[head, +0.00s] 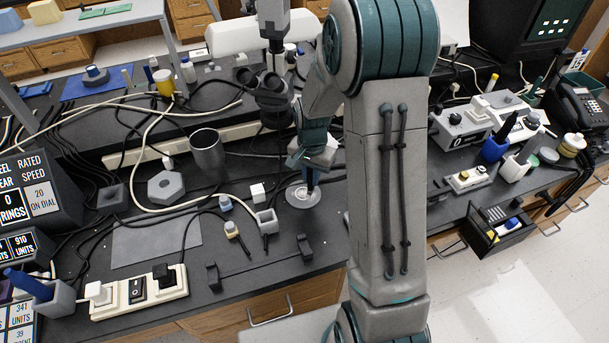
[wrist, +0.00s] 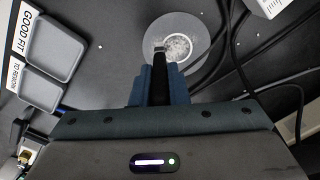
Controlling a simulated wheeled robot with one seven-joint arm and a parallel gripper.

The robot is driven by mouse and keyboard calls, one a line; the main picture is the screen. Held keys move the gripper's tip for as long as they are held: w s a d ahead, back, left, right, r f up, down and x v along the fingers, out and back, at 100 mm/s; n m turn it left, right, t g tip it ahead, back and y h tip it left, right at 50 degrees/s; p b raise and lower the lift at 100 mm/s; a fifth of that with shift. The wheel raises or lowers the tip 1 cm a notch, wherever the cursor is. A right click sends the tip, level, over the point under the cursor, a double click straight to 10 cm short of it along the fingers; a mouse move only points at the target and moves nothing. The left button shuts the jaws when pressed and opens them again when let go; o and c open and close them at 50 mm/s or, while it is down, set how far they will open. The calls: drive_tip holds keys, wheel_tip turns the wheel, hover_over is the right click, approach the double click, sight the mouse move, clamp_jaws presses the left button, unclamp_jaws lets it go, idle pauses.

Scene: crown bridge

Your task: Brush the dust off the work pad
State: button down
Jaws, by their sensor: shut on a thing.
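A round grey pad (wrist: 205,32) lies on the dark bench, with a pale speckled patch of dust (wrist: 180,46) at its middle. It also shows in the head view (head: 292,203), below my gripper. My gripper (wrist: 158,84) is shut on a slim dark-handled brush (wrist: 160,72). The brush points at the pad, and its light tip is at the left edge of the dust in the wrist view. I cannot tell whether the tip touches the pad. In the head view my gripper (head: 311,168) is just above the pad, and my arm hides the bench to its right.
A microscope (head: 268,92) stands behind. Small holders (head: 266,220) sit left of the pad.

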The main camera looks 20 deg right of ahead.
drive_tip(key=shift+d, duration=1.2)
drive_tip(key=shift+w+d, duration=0.1)
drive_tip(key=shift+d, duration=0.15)
drive_tip(key=shift+w+a, duration=0.15)
drive_tip(key=shift+w, duration=0.15)
drive_tip(key=shift+a, duration=2)
drive_tip(key=shift+s+a, duration=0.2)
drive_tip(key=shift+a, duration=2)
drive_tip(key=shift+w+a+f, duration=0.1)
drive_tip(key=shift+a, duration=0.05)
drive_tip(key=shift+w+d, duration=0.2)
drive_tip(key=shift+d, duration=0.45)
drive_tip(key=shift+w+d, duration=0.2)
drive_tip(key=shift+d, duration=0.4)
drive_tip(key=shift+w+d, duration=0.2)
drive_tip(key=shift+d, duration=3)
wheel_tip(320, 180, up, 8)
drive_tip(key=p, duration=0.5)
